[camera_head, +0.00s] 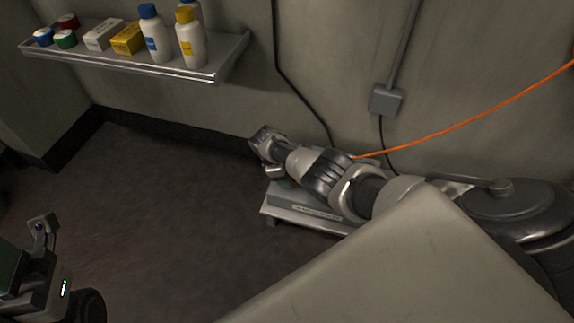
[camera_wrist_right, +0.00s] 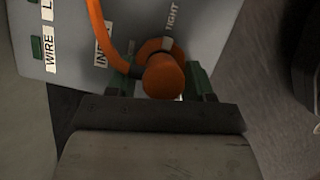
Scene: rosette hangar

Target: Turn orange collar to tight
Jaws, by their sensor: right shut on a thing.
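The orange collar (camera_wrist_right: 164,76) shows in the right wrist view, on a grey panel (camera_wrist_right: 215,20) that carries the word TIGHT. A pale mark at the collar's upper edge lies about in line with that word. My right gripper (camera_wrist_right: 160,84) is shut on the collar, with a green finger pad on each side. In the head view my right gripper (camera_head: 281,181) is at the left end of the panel (camera_head: 335,226), and my arm hides the collar there. My left gripper (camera_head: 12,268) is partly cut off at the lower left, away from the panel.
An orange cable (camera_head: 460,126) runs from the upper right down behind my arm. The wrist view shows an orange cable (camera_wrist_right: 103,38) beside the collar, and WIRE and INLE labels. A wall shelf (camera_head: 130,66) holds bottles, boxes and tins. The floor on the left is clear.

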